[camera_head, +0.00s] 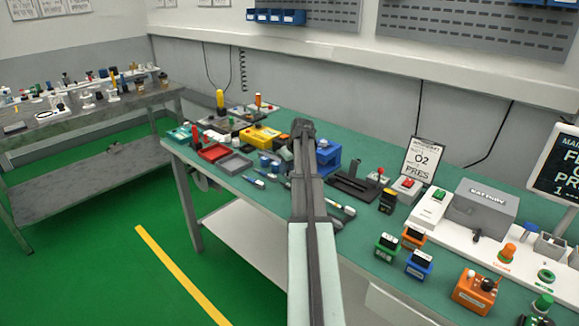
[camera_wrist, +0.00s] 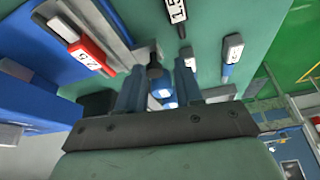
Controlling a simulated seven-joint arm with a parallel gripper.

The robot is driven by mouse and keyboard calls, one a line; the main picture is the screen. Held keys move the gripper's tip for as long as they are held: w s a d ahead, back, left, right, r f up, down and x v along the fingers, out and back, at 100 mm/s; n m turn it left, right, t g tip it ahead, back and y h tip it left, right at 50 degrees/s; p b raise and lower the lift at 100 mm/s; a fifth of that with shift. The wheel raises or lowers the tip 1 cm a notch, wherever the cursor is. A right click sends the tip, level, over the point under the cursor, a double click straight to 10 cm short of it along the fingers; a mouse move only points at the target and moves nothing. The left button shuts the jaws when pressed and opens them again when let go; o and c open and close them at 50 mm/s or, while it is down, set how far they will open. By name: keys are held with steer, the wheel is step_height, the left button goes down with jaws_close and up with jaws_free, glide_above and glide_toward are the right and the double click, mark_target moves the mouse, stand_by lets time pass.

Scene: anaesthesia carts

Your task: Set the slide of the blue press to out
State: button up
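The blue press (camera_head: 330,157) stands on the green bench, partly hidden behind my arm in the head view. A large blue body at the left of the wrist view (camera_wrist: 28,105) looks like part of it. I cannot make out its slide or the slide's position clearly. My gripper (camera_wrist: 160,82) has its two fingers apart in the wrist view. I cannot tell whether the fingers touch either one. In the head view my arm hides the fingers.
Left of my arm are a yellow box (camera_head: 259,137), a red tray (camera_head: 213,152) and small tools. A labelled handle (camera_wrist: 231,50) lies nearby in the wrist view.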

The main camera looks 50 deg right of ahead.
steer(key=shift+o, duration=0.9)
steer(key=shift+d+r, duration=0.1)
steer(key=shift+r, duration=0.05)
steer(key=v, duration=1.3)
steer(key=shift+s+r, duration=0.2)
steer(key=shift+r, duration=0.05)
steer(key=shift+f, duration=0.1)
